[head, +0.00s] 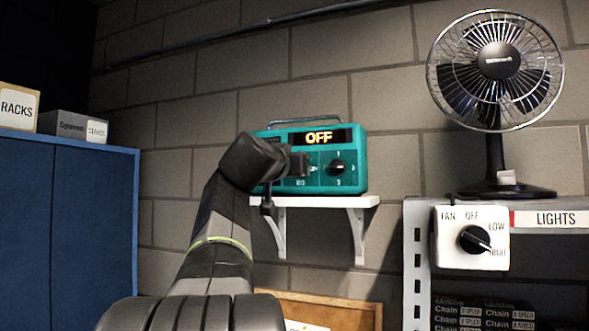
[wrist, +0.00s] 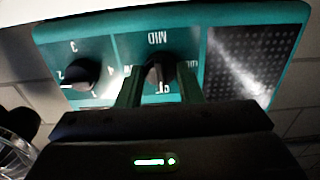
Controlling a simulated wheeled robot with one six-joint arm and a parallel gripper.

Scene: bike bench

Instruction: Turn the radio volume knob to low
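The teal radio (head: 355,185) stands on a white wall shelf, and its display (head: 318,138) reads "OFF". In the wrist view the radio (wrist: 120,22) appears upside down. Its dark volume knob (wrist: 155,75) has "MID" printed at its edge, with other labels partly covered. My gripper (wrist: 160,72) has one finger on each side of this knob. The fingers are apart, with a gap to the knob's pale-edged ridge; contact with its rim is unclear. In the head view my gripper (head: 298,164) is at the radio's front and hides this knob.
A second radio knob (head: 337,167) with numbers is right beside my gripper; it also shows in the wrist view (wrist: 80,74). The white shelf (head: 330,201) lies just below. A fan (head: 497,75) and a fan switch box (head: 470,237) are at right, blue cabinet (head: 65,230) left.

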